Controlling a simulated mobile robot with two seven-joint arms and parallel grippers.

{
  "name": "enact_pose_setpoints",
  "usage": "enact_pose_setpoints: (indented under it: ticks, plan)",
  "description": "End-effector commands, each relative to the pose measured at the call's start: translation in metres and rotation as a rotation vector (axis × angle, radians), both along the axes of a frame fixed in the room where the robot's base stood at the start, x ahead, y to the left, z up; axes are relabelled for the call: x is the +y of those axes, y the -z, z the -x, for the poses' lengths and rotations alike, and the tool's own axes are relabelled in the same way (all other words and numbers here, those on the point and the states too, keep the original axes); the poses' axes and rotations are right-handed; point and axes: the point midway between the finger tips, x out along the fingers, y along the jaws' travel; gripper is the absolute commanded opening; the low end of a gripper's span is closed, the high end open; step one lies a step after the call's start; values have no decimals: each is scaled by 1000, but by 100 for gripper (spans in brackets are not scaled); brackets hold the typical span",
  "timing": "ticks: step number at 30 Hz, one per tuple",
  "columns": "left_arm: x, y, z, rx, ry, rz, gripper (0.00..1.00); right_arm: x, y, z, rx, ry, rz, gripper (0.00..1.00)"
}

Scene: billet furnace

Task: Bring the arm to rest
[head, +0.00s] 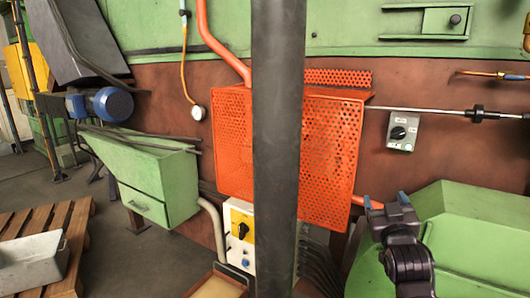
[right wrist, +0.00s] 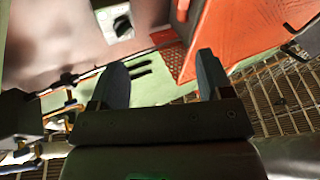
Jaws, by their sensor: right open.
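My right gripper (head: 385,200) shows at the lower right of the head view, in front of the brown wall and beside the green housing. Its two blue-tipped fingers stand apart with nothing held between them. In the right wrist view the two fingers of this gripper (right wrist: 162,75) are spread, and the gap between them is empty. My left gripper does not show in either view.
An orange perforated guard (head: 331,155) hangs left of the gripper. A grey switch box (head: 402,131) is on the wall above it. A green sloped housing (head: 470,235) fills the lower right. A dark post (head: 279,120) crosses the middle. A wooden pallet (head: 75,235) lies at left.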

Motion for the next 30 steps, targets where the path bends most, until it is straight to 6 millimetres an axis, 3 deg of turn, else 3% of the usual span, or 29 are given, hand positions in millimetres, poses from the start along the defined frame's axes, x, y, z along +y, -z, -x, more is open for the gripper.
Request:
enact_pose_setpoints:
  ticks: [6,15,24,30]
  plan:
    - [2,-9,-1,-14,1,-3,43,9,80,57,147,-69,-49,72]
    - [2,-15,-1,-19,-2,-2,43,20,180,153,366,-128,-113,72]
    - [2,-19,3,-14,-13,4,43,24,263,272,605,-136,-155,72]
    - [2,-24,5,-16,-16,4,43,18,304,347,749,-110,-169,72]
